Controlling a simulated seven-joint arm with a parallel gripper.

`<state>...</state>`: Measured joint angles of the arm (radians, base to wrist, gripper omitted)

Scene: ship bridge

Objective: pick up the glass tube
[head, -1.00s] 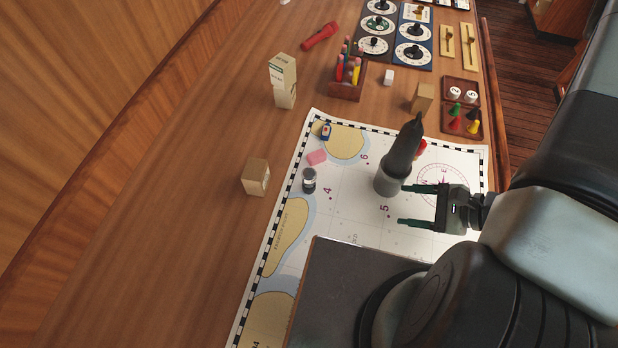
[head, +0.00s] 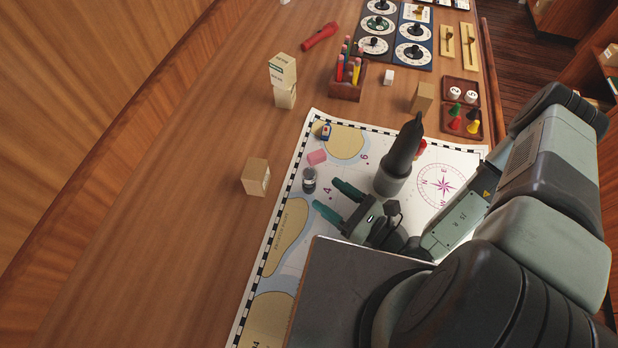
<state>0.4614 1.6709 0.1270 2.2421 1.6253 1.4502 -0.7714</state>
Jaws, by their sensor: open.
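A small cylinder with a pale, glassy top and a dark lower side (head: 309,180) stands on the left part of the chart; it looks like the glass tube, though it is too small to be certain. My gripper (head: 326,194) is open and empty, with its two green fingers pointing up and left. Its fingertips are just right of and below the cylinder in the picture, apart from it. I cannot tell their height above the chart.
A tall dark pointed bottle-like object (head: 398,160) stands close right of my gripper. A wooden block (head: 256,177) stands to the left. The table at left is clear.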

